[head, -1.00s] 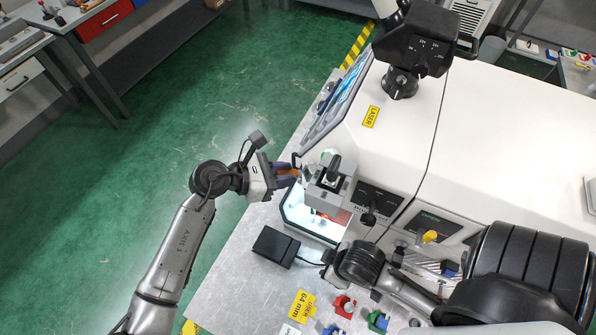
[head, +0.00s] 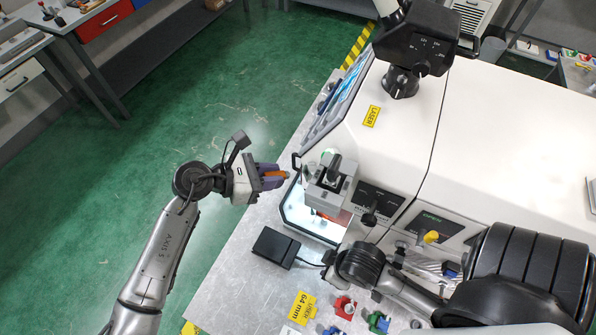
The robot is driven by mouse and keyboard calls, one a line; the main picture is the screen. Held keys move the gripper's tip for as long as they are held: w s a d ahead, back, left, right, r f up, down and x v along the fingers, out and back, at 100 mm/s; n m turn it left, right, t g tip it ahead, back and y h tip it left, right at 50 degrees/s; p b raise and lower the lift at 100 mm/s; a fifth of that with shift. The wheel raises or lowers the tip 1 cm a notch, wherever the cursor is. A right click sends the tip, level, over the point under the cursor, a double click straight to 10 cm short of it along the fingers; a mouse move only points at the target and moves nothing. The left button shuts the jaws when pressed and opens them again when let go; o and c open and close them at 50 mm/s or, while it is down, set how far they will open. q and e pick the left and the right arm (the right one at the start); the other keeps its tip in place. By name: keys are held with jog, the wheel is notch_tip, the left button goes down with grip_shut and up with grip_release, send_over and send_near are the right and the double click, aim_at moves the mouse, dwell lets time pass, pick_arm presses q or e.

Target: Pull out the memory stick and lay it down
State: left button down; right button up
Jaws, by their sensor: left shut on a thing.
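My left gripper (head: 272,176) is shut on a small orange thing, which I take to be the memory stick (head: 278,174). Its purple-grey fingers cover most of the stick, and only an orange part shows between them. The gripper is left of the white machine (head: 400,150), over the edge of the grey bench, with a small gap between the fingertips and the machine's front. The socket the stick would fit is not clearly visible. My right arm comes in from the lower right across the machine's front. Its jaws cannot be made out.
A grey clamp-like head (head: 330,185) stands over a lit bay at the machine's front. A black box (head: 276,247) with a cable lies on the grey bench (head: 235,285). Red (head: 345,306) and blue-green (head: 378,321) parts sit by a yellow label (head: 302,305). Bare bench lies left of the box.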

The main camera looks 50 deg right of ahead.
aim_at(271, 174)
pick_arm(q)
jog(key=shift+r, duration=0.1)
jog(key=shift+r+p, duration=0.55)
jog(key=shift+r, duration=2.75)
jog(key=shift+r, duration=0.25)
jog(key=w+a+r+n+t+h, duration=0.25)
jog(key=w+r+n+t, duration=0.25)
jog(key=r+n+t, duration=0.4)
jog(key=w+a+r+n+t+y, duration=0.2)
jog(key=w+a+n+t+y, duration=0.25)
jog(key=a+t, duration=0.35)
jog(key=s+a+f+n+t+y, duration=0.1)
jog(key=a+f+n+y, duration=0.3)
jog(key=a, duration=0.6)
jog(key=s+a+f+n+t+y, duration=0.2)
jog(key=a+f+n+y, duration=0.3)
jog(key=a, duration=0.5)
notch_tip(271, 174, down, 3)
jog(key=shift+s+a+r+n, duration=0.2)
jog(key=shift+s+a+n, duration=0.1)
jog(key=shift+n, duration=0.55)
